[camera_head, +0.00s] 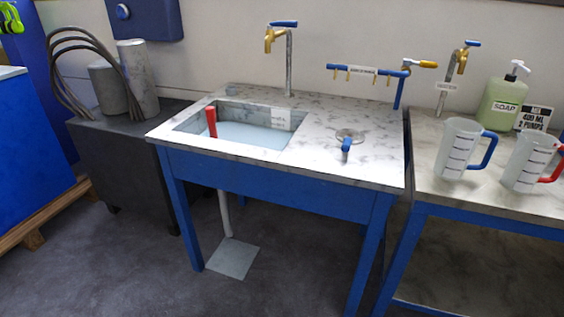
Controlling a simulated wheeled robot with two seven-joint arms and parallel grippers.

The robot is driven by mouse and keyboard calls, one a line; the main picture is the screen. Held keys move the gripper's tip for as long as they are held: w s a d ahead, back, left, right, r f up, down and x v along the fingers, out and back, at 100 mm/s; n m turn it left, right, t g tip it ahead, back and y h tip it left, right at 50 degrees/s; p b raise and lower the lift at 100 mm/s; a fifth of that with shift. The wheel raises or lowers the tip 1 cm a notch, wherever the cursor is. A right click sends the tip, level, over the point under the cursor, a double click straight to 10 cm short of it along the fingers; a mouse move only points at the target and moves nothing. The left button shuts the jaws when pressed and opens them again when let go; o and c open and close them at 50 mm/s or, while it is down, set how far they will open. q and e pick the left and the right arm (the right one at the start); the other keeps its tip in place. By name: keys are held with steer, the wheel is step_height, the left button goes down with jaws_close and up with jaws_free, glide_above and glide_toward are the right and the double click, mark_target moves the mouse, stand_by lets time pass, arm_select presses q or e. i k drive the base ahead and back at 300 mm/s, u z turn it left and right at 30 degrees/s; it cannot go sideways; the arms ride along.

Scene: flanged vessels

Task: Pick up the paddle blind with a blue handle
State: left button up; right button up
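A short blue handle (346,145) stands out at the front of a small round grey metal piece (350,134) on the marbled counter, right of the basin. This looks like the blue-handled paddle blind, but it is too small to tell whether the disc lies flat or sits in a fitting. A red handle (211,121) stands upright at the left side of the basin (250,133); its lower end is hidden in the basin.
Taps (289,60) and a blue hook rail (350,69) rise behind the counter. The right table holds a blue-handled jug (456,148), a red-handled jug (526,160) and a soap bottle (502,102). Grey cylinders (138,80) stand left. Floor in front is clear.

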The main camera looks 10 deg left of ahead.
mark_target(349, 138)
steer(key=u, duration=1.6)
steer(key=i, duration=1.05)
steer(key=z, duration=1.55)
